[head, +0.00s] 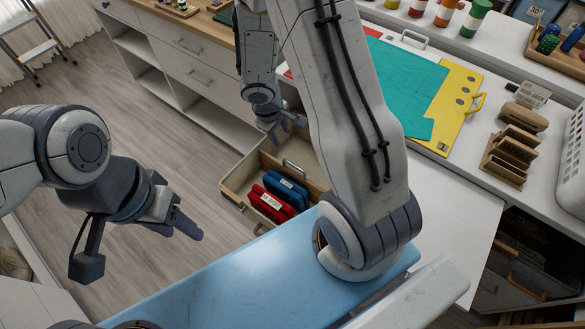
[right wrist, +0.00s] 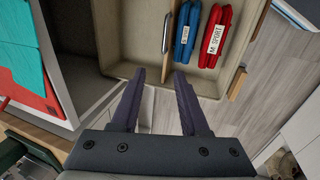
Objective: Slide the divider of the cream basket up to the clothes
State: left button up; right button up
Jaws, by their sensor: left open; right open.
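The cream basket (head: 238,178) stands open below the counter edge; it also shows in the right wrist view (right wrist: 121,70). Its wooden divider (head: 312,183) has a pale metal handle and shows in the right wrist view (right wrist: 171,72). The folded clothes, blue (head: 286,190) and red (head: 268,204), stand to one side of the divider. A narrow gap separates divider and blue clothes in the right wrist view. My right gripper (head: 287,124) is open above the basket, its fingers (right wrist: 157,82) either side of the divider's near end; contact is unclear. My left gripper (head: 188,224) is open and empty, left of the basket.
A counter with teal cloth (head: 408,85), yellow board (head: 462,100) and wooden racks (head: 509,150) lies to the right. White shelving (head: 190,75) stands behind. The wooden floor (head: 130,110) at left is clear. My right arm hides part of the basket surroundings.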

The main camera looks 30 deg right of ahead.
jog(key=b, duration=0.2)
send_near(295, 166)
jog(key=shift+g+y, duration=0.3)
jog(key=shift+y, duration=0.1)
jog(key=f+b, duration=0.1)
jog(key=f, duration=0.1)
jog(key=d+f+b, duration=0.1)
jog(key=f+b, duration=0.1)
jog(key=f, duration=0.1)
jog(key=w+d+f+b, duration=0.1)
jog(key=f+b, duration=0.1)
jog(key=shift+f, duration=0.25)
pick_arm(q)
notch_tip(295, 166, down, 9)
jog(key=shift+r, duration=0.1)
pick_arm(e)
grip_shut()
